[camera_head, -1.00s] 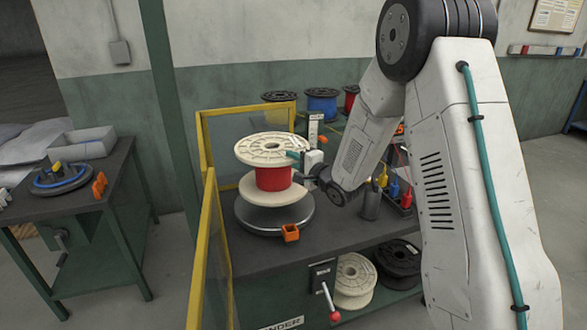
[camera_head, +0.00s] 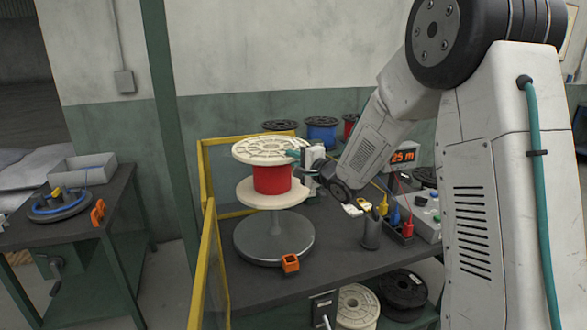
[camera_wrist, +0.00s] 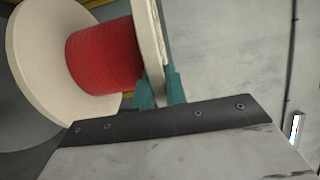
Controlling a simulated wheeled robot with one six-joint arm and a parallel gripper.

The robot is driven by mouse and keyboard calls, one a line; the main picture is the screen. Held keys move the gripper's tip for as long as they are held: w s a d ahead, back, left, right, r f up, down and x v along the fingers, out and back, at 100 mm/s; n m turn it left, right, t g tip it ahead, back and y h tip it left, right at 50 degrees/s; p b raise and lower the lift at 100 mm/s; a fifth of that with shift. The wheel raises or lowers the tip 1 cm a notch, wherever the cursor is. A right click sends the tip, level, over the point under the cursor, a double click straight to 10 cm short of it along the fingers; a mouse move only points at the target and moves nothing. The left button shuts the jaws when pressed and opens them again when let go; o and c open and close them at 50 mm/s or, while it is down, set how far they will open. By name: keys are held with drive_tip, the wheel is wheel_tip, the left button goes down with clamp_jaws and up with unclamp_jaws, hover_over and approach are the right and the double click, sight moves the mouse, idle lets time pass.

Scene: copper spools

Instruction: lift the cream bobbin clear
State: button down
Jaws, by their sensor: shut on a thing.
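The cream bobbin (camera_head: 262,192), wound with red wire (camera_head: 272,178), hangs roughly level above the round grey turntable (camera_head: 255,251). My gripper (camera_head: 300,155) is shut on the right rim of the upper flange. In the wrist view, the teal fingers (camera_wrist: 160,92) pinch that flange edge, with the bobbin (camera_wrist: 35,70) to the left.
A yellow-framed guard (camera_head: 203,255) stands left of and behind the turntable. A small orange block (camera_head: 290,263) sits at the turntable's front edge. Blue-wound (camera_head: 322,131) and other spools stand behind.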

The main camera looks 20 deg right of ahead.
drive_tip(key=shift+r, duration=4.2)
